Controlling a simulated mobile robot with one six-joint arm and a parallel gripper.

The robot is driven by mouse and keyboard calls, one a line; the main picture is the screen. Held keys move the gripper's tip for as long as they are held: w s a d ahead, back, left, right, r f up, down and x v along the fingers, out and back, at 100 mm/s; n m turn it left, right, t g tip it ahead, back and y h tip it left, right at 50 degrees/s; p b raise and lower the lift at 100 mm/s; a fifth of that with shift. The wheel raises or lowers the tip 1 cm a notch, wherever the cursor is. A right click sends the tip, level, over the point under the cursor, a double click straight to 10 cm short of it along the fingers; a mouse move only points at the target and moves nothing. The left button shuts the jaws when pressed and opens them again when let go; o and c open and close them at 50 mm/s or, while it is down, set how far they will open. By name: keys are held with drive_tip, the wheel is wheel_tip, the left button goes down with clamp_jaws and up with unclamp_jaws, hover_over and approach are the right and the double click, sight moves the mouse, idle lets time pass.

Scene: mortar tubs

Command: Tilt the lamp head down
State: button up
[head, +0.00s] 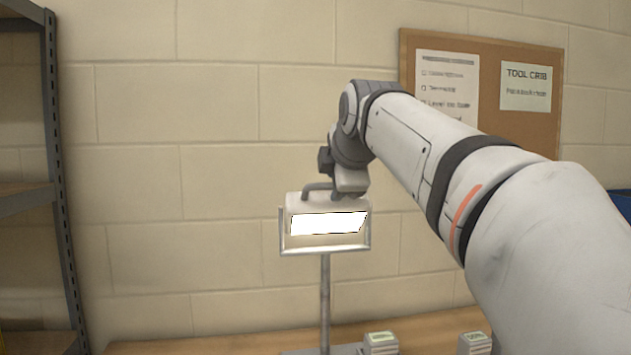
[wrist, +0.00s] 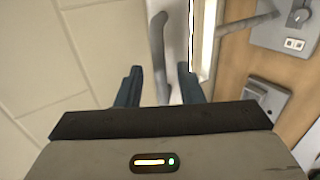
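The lamp head (head: 299,204) is a pale box with a bright lit panel, held in a metal yoke (head: 367,240) on top of a grey pole (head: 325,290). The panel faces forward and looks close to upright. A grey bar handle (head: 310,187) rises from the top of the head. My gripper (head: 347,182) is just above and behind the lamp head; its fingertips are hidden in the head view. In the wrist view my gripper (wrist: 161,78) is open, its blue fingers on either side of the handle (wrist: 159,50), with gaps. The lamp head (wrist: 179,40) lies beyond them.
A pinboard (head: 490,55) hangs on the block wall behind my arm. A metal shelf (head: 60,180) stands at far left. The space left of the lamp is clear.

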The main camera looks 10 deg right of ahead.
drive_tip(key=v, duration=0.7)
drive_tip(key=shift+s+r, duration=0.2)
drive_tip(key=shift+s, duration=0.15)
drive_tip(key=s+f+m+g+p, duration=0.2)
drive_tip(key=s+f+m, duration=0.4)
drive_tip(key=f, duration=0.6)
drive_tip(key=s+f+m+g+p, duration=0.2)
drive_tip(key=s+f+m+g, duration=0.2)
drive_tip(key=f, duration=0.9)
drive_tip(key=s+f+m+g+p, duration=0.2)
drive_tip(key=s+f+m, duration=0.6)
drive_tip(key=f, duration=0.4)
drive_tip(key=shift+s+a+f+g, duration=0.2)
drive_tip(key=shift+s+f+g, duration=0.05)
drive_tip(key=shift+f+g, duration=0.15)
